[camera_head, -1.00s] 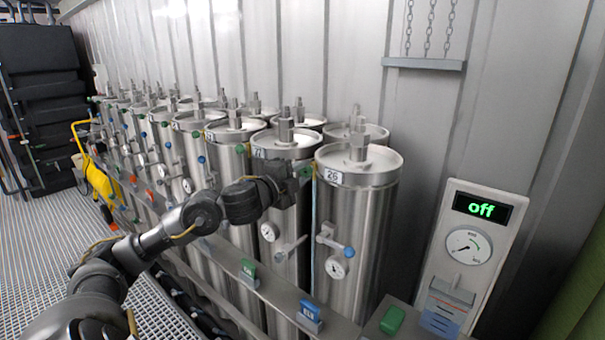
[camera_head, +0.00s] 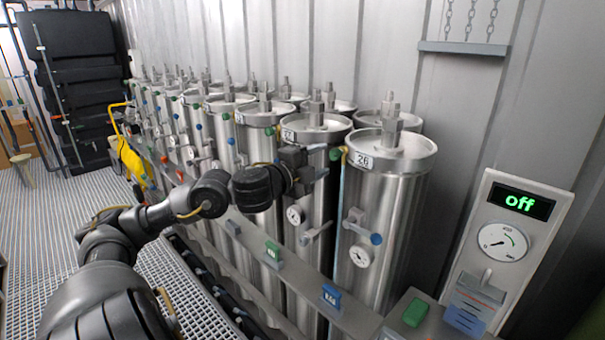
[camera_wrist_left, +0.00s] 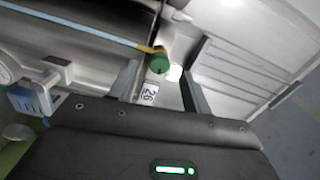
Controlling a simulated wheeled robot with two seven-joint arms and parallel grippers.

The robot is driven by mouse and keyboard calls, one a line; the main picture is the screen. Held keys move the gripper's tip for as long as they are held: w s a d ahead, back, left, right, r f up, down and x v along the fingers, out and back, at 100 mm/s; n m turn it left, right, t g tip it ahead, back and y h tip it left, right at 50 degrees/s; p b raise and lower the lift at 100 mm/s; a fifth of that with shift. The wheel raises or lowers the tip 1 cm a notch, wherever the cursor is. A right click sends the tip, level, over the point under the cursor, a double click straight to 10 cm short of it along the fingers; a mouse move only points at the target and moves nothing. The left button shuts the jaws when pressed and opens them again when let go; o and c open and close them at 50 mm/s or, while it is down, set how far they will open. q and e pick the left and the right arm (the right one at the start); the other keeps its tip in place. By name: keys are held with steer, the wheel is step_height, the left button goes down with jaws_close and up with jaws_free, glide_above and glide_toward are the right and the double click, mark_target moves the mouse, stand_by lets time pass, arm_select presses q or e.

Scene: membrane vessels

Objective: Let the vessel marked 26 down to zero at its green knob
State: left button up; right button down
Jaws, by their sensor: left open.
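The vessel marked 26 (camera_head: 385,215) is a tall steel cylinder at the near right end of the row. Its number label (camera_head: 363,160) is under the lid rim and also shows in the left wrist view (camera_wrist_left: 150,93). Its green knob (camera_head: 336,153) is on a yellow fitting with a pale blue tube, left of the label. My left gripper (camera_head: 322,162) is open just left of this knob. In the left wrist view the green knob (camera_wrist_left: 159,63) appears between the two spread fingers, near their tips. No grip on it shows. My right gripper is out of view.
Vessel 26 also carries a blue knob (camera_head: 376,239) and a round gauge (camera_head: 360,256). Vessel 27 (camera_head: 315,220) stands close on the left. A panel reading "off" (camera_head: 505,240) stands at right. A rail with coloured tags (camera_head: 285,275) runs in front. Grating floor is at left.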

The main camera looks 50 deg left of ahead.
arm_select(q)
steer(key=s, duration=0.6)
steer(key=shift+s+d, duration=0.15)
steer(key=shift+s, duration=0.1)
stand_by(0.5)
